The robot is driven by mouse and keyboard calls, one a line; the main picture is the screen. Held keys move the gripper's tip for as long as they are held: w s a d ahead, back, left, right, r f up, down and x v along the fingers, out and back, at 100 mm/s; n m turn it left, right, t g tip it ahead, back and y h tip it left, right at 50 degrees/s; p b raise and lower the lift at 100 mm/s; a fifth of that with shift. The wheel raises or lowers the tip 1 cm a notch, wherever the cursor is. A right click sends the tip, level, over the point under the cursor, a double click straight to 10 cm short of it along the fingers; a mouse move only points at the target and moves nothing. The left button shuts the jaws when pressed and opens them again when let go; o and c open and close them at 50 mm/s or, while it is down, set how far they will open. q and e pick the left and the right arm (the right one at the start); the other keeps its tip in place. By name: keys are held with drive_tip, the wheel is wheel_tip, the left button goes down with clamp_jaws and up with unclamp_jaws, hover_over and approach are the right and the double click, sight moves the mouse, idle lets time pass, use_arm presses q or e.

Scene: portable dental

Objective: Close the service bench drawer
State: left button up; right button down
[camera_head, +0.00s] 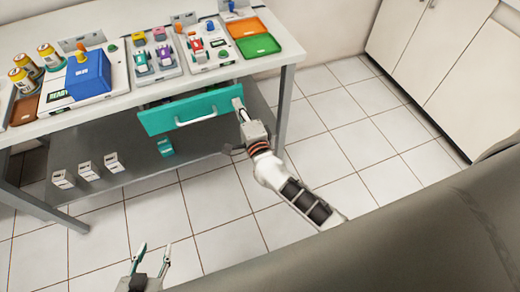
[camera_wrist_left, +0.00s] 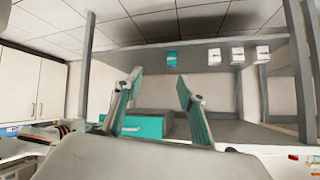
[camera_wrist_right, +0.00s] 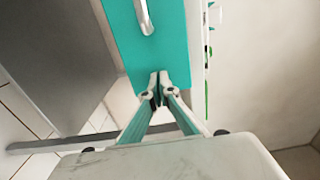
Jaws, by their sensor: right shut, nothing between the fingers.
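The service bench drawer has a teal front (camera_head: 160,117) with a white bar handle (camera_head: 196,118). It stands out a little from under the bench top (camera_head: 250,70), with its dark inside showing above the front. My right gripper (camera_head: 238,104) is shut and empty, its tips at the right end of the drawer front. In the right wrist view the shut tips (camera_wrist_right: 159,80) lie against or very near the teal panel (camera_wrist_right: 165,45); I cannot tell if they touch. My left gripper (camera_head: 152,250) is open and empty above the floor, well in front of the bench.
The bench top carries a blue box (camera_head: 90,75), yellow cans (camera_head: 48,56), trays of small parts and green and orange trays (camera_head: 258,45). Small white boxes (camera_head: 88,170) stand on the lower shelf. A grey padded surface (camera_head: 400,230) fills the lower right. Tiled floor between is clear.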

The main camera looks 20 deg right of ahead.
drive_tip(key=w, duration=0.4)
drive_tip(key=shift+w+a+f, duration=0.1)
drive_tip(key=shift+w+f, duration=0.05)
drive_tip(key=shift+w, duration=0.7)
drive_tip(key=shift+r, duration=0.25)
